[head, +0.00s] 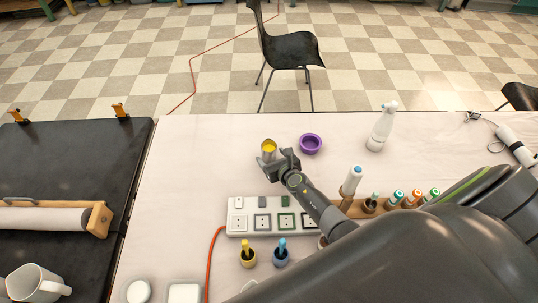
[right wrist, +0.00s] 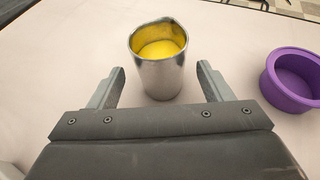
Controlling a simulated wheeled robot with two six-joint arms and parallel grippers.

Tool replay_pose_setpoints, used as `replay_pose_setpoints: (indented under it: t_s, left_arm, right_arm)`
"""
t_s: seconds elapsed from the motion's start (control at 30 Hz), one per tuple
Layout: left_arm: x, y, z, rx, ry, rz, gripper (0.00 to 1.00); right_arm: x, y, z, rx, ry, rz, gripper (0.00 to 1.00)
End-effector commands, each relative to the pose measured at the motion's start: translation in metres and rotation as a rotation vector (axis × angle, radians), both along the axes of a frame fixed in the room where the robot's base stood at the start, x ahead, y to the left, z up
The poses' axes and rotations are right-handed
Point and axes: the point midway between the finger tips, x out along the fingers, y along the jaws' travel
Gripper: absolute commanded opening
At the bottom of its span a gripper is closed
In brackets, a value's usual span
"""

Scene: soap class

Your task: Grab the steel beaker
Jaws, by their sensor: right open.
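The steel beaker (head: 269,149) stands upright on the pale table with yellow liquid inside. It also shows in the right wrist view (right wrist: 158,75), just ahead of my right gripper. My right gripper (head: 277,160) is open, with its two fingertips (right wrist: 161,72) on either side of the beaker's near lower part. The fingers appear apart from the beaker. My left gripper is not in view.
A purple bowl (head: 311,144) stands right of the beaker, and a white bottle (head: 377,130) stands farther right. A power strip (head: 238,222), droppers and a rack of markers lie nearer. Table left of the beaker is clear.

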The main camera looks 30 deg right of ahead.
Motion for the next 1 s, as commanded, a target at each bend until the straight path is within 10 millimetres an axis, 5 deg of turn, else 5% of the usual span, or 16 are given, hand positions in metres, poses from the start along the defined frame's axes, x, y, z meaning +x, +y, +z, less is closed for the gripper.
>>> replay_pose_setpoints:
  t_s: [0.2,0.53,0.9,1.0]
  left_arm:
    - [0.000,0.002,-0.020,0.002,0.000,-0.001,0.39]
    - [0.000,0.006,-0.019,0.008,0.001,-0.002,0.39]
    - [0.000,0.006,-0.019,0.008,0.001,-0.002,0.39]
    - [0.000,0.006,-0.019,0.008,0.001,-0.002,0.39]
  right_arm:
    - [0.027,-0.002,-0.013,-0.001,0.000,0.000,0.73]
    - [0.031,-0.002,-0.012,0.000,0.001,-0.001,0.71]
    - [0.031,-0.002,-0.013,0.000,0.001,-0.001,0.23]
    - [0.031,-0.002,-0.012,0.000,0.000,-0.001,0.21]
